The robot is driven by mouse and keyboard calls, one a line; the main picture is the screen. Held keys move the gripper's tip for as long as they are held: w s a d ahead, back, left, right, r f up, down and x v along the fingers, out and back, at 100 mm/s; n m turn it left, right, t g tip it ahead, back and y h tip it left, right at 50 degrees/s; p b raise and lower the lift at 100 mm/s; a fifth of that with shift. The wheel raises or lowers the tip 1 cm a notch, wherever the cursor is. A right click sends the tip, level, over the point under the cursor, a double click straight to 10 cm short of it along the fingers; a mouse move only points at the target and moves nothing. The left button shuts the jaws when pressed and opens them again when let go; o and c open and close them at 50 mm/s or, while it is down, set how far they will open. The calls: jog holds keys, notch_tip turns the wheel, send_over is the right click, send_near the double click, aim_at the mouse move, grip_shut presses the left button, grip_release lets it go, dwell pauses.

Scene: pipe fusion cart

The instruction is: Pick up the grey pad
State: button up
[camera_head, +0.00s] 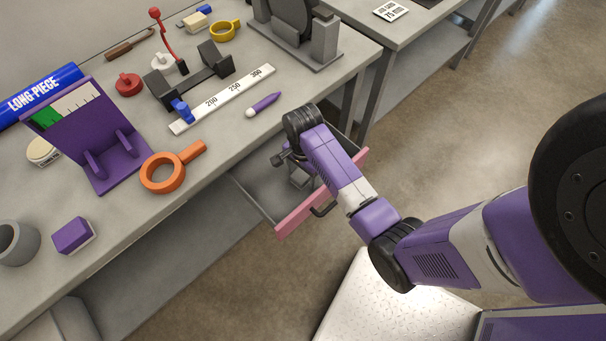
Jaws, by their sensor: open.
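A pink-fronted drawer (293,218) stands pulled out from under the bench. Inside it, a small grey piece (299,179) shows close under my wrist; it may be the grey pad, but my arm partly covers it and I cannot make out its outline. My gripper (282,160) points down over the open drawer, near the grey piece. Its jaws are open, and I see nothing held between them. Whether the fingers touch the grey piece cannot be told.
On the bench (220,185) above the drawer lie an orange ring clamp (163,173), a white ruler (224,98) and a purple marker (264,104). A purple stand (90,135) and purple block (73,235) sit left.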

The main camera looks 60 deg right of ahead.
jog(key=c, duration=1.4)
jog(key=shift+c, duration=0.2)
jog(key=shift+r, duration=0.15)
